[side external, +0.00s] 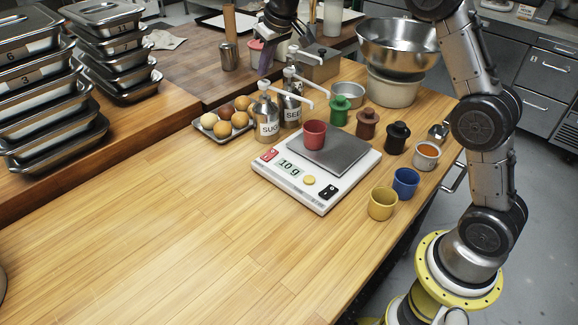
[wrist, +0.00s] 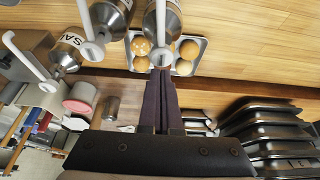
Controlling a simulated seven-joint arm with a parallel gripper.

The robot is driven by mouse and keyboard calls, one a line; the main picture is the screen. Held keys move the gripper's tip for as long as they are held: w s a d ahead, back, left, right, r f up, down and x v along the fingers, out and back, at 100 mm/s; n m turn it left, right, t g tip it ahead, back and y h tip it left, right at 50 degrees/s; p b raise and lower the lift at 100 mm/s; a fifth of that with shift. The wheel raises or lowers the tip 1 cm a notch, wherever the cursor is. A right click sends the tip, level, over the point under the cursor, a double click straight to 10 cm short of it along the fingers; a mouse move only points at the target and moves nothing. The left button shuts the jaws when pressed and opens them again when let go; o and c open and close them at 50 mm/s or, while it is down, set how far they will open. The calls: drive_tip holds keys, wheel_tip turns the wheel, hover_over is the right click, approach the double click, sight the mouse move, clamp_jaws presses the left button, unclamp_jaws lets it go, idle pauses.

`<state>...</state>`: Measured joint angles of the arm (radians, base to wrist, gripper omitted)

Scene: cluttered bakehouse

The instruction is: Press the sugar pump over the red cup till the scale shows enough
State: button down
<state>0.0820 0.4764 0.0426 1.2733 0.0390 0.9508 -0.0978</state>
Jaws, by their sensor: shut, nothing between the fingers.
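The sugar pump (side external: 267,117), a metal jar labelled "SU…", stands behind the scale; its white spout reaches toward the red cup (side external: 314,135), ending above it in the picture. The cup stands upright on the grey plate of the white scale (side external: 342,178). The scale display (side external: 291,167) appears to read 10 g. My gripper (side external: 264,70) is shut and empty, its dark purple fingers above and behind the pumps. In the wrist view the shut fingertips (wrist: 160,72) point toward the sugar pump (wrist: 165,22), apparently without touching it. The cup's inside is hidden.
A second pump (side external: 290,108) stands right beside the sugar pump, and a salt pump (wrist: 68,50) shows in the wrist view. Coloured cups and shakers line the scale's right side. The front left tabletop (side external: 150,230) is clear.

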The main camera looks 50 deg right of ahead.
sight(264, 81)
drive_tip(key=shift+f, duration=1.6)
drive_tip(key=shift+r, duration=4)
